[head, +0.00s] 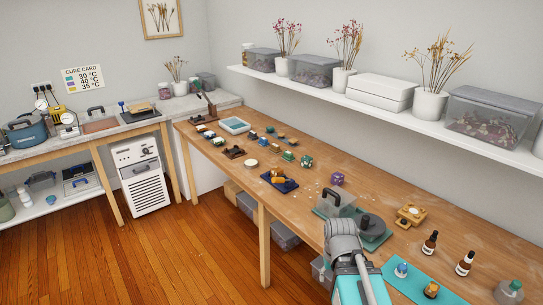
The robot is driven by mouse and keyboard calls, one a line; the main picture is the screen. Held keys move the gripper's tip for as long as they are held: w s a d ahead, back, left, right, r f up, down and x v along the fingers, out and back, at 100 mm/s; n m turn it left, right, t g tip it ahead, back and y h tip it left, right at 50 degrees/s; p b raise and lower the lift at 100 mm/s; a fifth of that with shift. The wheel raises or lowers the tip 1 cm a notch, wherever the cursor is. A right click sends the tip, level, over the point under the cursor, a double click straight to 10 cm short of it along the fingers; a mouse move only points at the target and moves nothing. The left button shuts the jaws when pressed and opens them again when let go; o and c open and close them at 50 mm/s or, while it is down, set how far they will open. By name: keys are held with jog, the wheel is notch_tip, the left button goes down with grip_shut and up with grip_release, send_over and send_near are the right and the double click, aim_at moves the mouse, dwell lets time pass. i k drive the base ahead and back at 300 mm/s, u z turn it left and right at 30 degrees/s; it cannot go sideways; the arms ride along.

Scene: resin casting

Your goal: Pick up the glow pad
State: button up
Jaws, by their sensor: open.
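A flat, pale square pad with a blue-green rim (235,125) lies toward the far end of the long wooden table. It is the thing that looks most like the glow pad, but I cannot confirm this from its look alone. Nothing visible rests on it. My arm (344,243), grey and teal, rises at the bottom of the head view, at the table's near edge and far from the pad. The fingers of my gripper do not show.
Several small blocks (288,156) lie right of the pad. A navy mat (291,187), a purple cube (337,179), a clear case with a dark handle (328,204) and dropper bottles (430,243) stand nearer. A shelf (395,112) runs above the table.

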aim_at(275, 148)
jog(key=k, duration=0.25)
jog(key=u, duration=0.2)
jog(key=i, duration=0.45)
jog(key=u, duration=0.65)
jog(key=i, duration=1.55)
jog(key=z, duration=0.5)
jog(key=i, duration=0.85)
jog(key=z, duration=0.55)
